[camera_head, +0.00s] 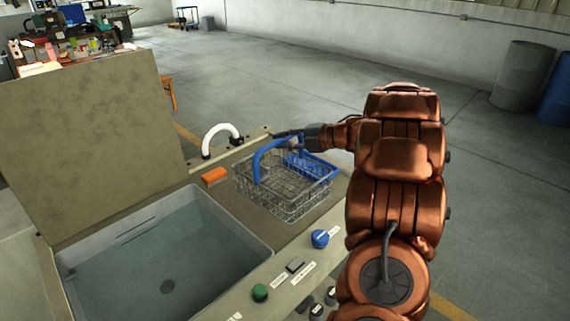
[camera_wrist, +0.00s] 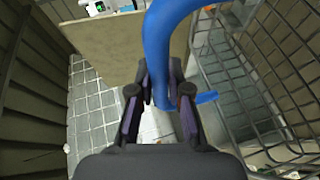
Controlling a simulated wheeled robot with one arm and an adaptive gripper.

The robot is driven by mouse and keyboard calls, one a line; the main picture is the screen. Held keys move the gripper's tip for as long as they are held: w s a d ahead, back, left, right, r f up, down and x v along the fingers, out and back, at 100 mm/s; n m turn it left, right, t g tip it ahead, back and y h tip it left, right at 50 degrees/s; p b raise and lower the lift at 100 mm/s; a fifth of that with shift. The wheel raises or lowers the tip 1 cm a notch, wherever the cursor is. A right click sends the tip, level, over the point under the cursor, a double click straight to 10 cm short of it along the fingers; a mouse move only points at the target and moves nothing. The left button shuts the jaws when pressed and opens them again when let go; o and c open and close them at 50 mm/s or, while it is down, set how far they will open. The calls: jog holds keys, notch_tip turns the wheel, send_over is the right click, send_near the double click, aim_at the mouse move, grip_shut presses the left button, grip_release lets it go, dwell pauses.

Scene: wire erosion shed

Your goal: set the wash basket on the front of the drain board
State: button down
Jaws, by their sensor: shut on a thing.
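The wash basket (camera_head: 290,192) is a wire mesh basket with a blue handle. My gripper (camera_head: 292,136) is shut on the upright blue handle, reaching in from the right; in the wrist view the fingers (camera_wrist: 160,95) close around the blue bar (camera_wrist: 165,45). The wire side (camera_wrist: 245,85) shows to the right there. The basket looks roughly level over the brown drain board (camera_head: 228,207), right of the basin. I cannot tell whether its bottom touches the board. The basket hides much of the board.
The basin (camera_head: 165,260) is left of the board, with a raised panel (camera_head: 95,140) behind it. An orange block (camera_head: 214,176) lies near the basket's left side, and a white curved hose (camera_head: 222,132) stands behind. A blue knob (camera_head: 320,239) and green button (camera_head: 260,292) sit in front.

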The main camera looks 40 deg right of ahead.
notch_tip(320, 180, down, 6)
jog(key=p, duration=0.1)
jog(key=shift+f, duration=0.2)
dwell(0.3)
jog(key=c, duration=1.2)
grip_release()
jog(key=shift+f, duration=0.1)
jog(key=shift+o, duration=0.4)
jog(key=shift+s, duration=0.15)
jog(key=b+v, duration=0.3)
jog(key=v, duration=0.9)
jog(key=shift+b, duration=0.35)
